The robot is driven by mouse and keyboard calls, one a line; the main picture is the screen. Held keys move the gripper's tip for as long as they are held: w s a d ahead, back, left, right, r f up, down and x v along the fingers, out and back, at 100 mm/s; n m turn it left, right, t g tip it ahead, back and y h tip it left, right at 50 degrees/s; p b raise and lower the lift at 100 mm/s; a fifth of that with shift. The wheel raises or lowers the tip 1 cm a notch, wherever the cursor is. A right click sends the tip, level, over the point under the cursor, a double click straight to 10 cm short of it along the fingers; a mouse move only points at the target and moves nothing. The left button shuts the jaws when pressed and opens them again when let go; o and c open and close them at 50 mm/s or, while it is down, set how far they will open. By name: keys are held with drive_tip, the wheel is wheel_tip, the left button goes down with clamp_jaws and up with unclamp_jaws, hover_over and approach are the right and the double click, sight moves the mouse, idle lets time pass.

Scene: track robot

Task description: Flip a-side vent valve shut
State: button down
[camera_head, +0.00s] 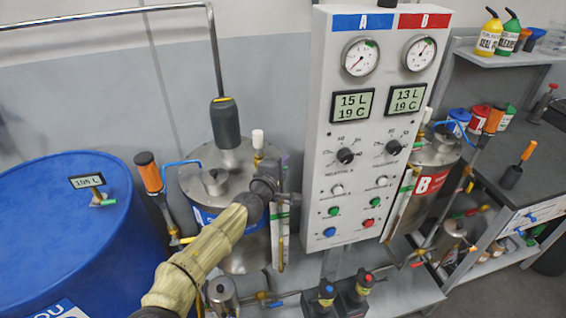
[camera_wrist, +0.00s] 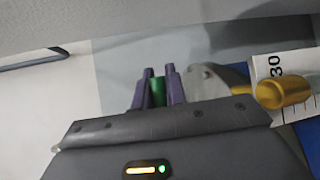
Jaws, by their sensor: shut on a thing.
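The A-side tank (camera_head: 213,187) is a steel vessel with a blue band, left of the panel. My gripper (camera_head: 270,184) is at its upper right side, in front of the tank. In the wrist view, the purple fingers of my gripper (camera_wrist: 158,88) are shut on a small green piece (camera_wrist: 158,92), which looks like a valve handle. Whether it is the A-side vent valve I cannot tell for sure. In the head view my wrist hides the held piece. A white-topped fitting (camera_head: 258,139) stands on the tank just above my gripper.
The control panel (camera_head: 365,130) with gauges and knobs stands close to the right of my gripper. A blue drum (camera_head: 60,235) is at the left. The B-side tank (camera_head: 435,150) is right of the panel.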

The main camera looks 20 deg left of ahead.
drive_tip(key=shift+f, duration=0.1)
drive_tip(key=c, duration=1.4)
unclamp_jaws()
drive_tip(key=shift+c, duration=0.2)
